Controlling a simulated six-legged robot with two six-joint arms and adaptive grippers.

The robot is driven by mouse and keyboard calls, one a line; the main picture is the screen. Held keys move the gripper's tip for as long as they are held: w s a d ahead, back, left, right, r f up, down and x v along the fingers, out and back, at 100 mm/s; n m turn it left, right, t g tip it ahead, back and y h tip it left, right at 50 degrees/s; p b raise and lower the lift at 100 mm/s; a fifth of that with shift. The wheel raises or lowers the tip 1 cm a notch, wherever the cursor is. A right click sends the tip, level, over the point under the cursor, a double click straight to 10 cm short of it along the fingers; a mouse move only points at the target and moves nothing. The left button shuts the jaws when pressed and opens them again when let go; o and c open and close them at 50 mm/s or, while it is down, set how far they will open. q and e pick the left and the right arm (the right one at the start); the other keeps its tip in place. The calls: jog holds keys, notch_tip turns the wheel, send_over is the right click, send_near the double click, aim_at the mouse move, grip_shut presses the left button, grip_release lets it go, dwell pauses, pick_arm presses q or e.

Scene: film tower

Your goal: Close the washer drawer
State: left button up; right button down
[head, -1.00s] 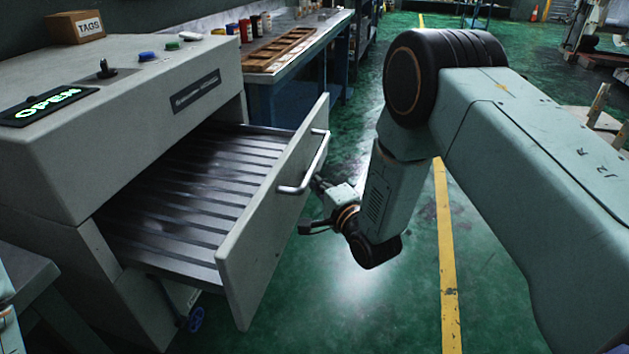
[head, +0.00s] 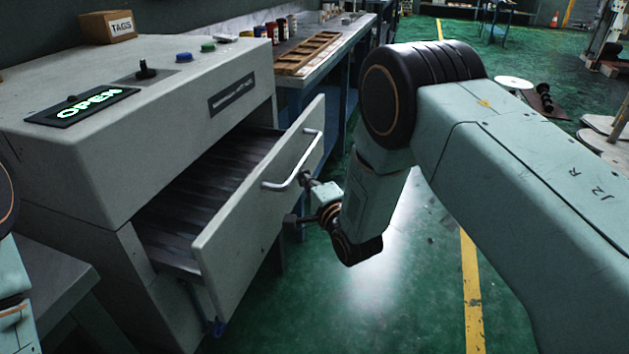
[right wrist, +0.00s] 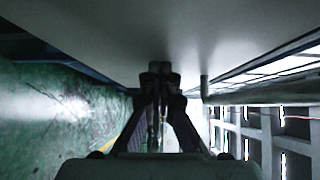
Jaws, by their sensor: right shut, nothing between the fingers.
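A metal bar handle (head: 293,172) sits on the drawer front. My right gripper (head: 298,197) is at the front panel below the handle. In the right wrist view its shut, empty fingertips (right wrist: 160,70) are at the pale panel, seemingly touching it. The left gripper is out of view; only part of my left arm shows at the left edge.
A bench (head: 330,60) with a wooden tray (head: 307,52) and several jars stands behind the washer. A TAGS box (head: 108,27) sits on the washer top. Green floor with a yellow line (head: 470,280) is open to the right.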

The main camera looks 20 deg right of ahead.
jog(key=w+a, duration=0.2)
jog(key=a, duration=0.1)
jog(key=w+a+b, duration=0.1)
jog(key=w+a, duration=0.2)
jog(key=a, duration=0.1)
jog(key=w+a+b, duration=0.1)
jog(key=w+a, duration=0.1)
jog(key=a, duration=0.2)
jog(key=shift+w, duration=0.2)
jog(key=shift+a+r, duration=0.1)
jog(key=shift+a, duration=0.1)
jog(key=shift+a+r, duration=0.1)
jog(key=shift+r, duration=0.05)
